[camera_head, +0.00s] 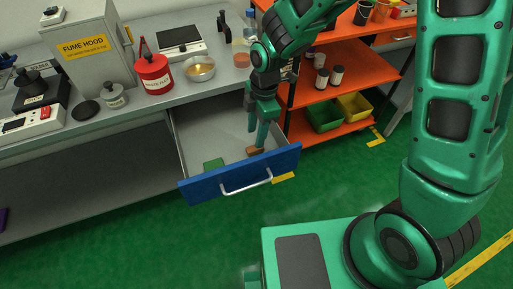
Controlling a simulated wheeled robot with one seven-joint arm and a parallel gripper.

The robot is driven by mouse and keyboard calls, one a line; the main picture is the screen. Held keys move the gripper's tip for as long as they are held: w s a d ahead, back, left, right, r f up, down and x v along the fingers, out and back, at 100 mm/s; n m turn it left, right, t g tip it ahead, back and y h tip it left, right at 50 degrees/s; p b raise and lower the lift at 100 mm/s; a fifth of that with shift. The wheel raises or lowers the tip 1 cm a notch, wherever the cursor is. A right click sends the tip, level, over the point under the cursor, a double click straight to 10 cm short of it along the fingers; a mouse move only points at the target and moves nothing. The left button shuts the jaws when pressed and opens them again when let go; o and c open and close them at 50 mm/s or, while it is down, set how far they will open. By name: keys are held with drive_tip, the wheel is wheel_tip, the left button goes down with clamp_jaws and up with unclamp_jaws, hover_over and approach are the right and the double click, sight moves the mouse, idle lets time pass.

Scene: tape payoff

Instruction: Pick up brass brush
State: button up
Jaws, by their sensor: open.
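An open drawer with a blue front (215,188) is pulled out from under the grey bench. A small orange-brown block-like thing (255,151), perhaps the brass brush, lies in the drawer at its right front. My gripper (257,138) points down into the drawer, with its fingertips just above or at this thing. The gripper is open, and its fingers partly hide the thing. I cannot tell whether the fingers touch it.
The bench (215,90) holds a red can (153,76), a metal bowl (200,68), a scale (181,42) and a fume hood box (88,48). An orange shelf (300,95) with bottles and bins stands close to the right of the drawer. The green floor in front is clear.

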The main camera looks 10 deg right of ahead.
sight(255, 150)
drive_tip(key=shift+s+a+f, duration=0.1)
drive_tip(key=shift+s+f, duration=0.05)
drive_tip(key=shift+f, duration=1.3)
drive_tip(key=shift+s+a+f, duration=0.1)
drive_tip(key=shift+f, duration=1.35)
clamp_jaws()
